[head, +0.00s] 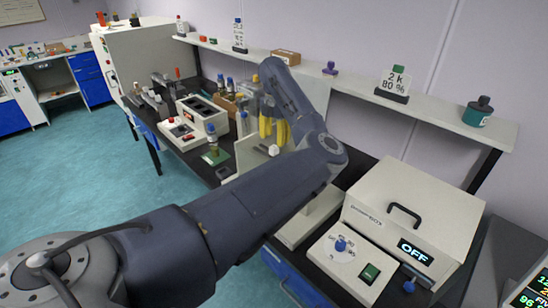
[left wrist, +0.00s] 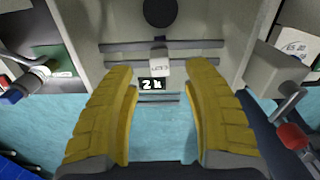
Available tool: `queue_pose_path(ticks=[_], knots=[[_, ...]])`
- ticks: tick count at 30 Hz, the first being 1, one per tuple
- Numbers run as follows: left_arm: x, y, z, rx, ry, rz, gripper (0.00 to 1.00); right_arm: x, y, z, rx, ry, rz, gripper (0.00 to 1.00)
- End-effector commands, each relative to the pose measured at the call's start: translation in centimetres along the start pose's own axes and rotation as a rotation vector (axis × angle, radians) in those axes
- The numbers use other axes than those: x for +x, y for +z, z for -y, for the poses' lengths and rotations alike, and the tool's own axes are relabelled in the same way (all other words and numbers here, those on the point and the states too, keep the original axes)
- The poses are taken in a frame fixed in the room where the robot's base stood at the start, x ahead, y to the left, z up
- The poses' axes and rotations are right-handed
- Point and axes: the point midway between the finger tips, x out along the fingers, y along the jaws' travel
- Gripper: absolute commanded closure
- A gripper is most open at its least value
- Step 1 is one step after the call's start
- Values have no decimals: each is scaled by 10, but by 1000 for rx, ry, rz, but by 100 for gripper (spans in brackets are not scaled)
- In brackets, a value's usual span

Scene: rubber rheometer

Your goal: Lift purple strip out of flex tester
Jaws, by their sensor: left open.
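My left gripper (head: 272,128) has yellow fingers, open and pointing down over the bench in the head view. In the left wrist view the gripper (left wrist: 160,88) is open with nothing between its fingertips. Beyond the fingers is a pale grey frame with dark horizontal bars (left wrist: 190,44), a small white block (left wrist: 160,66) and a black "2 k" tag (left wrist: 152,84). This may be the flex tester; I cannot tell for sure. I cannot make out the purple strip in either view. My left arm hides part of the bench. My right gripper is not in view.
A cream box with an "OFF" display (head: 412,215) stands on the right. A wall shelf (head: 350,82) runs behind. In the wrist view, a red-knobbed lever (left wrist: 292,136) is close to the right finger.

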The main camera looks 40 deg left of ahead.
Motion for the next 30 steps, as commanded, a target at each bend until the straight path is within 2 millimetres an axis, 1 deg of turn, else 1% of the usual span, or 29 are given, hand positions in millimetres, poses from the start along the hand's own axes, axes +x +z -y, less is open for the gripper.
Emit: queue_pose_path(ticks=[6, 12, 15, 22, 23, 30], knots=[[28, -4, -1, -2, 1, -5, 50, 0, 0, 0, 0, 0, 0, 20], [45, -3, -1, 0, 0, -2, 50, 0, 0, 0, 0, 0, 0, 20], [49, -3, 0, 0, 0, 0, 50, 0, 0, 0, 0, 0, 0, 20], [49, -3, 0, 0, 0, 0, 50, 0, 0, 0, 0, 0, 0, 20], [49, -3, 0, 0, 0, 0, 48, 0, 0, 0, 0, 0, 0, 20], [49, -3, 0, 0, 0, 0, 76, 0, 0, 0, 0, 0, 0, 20]])
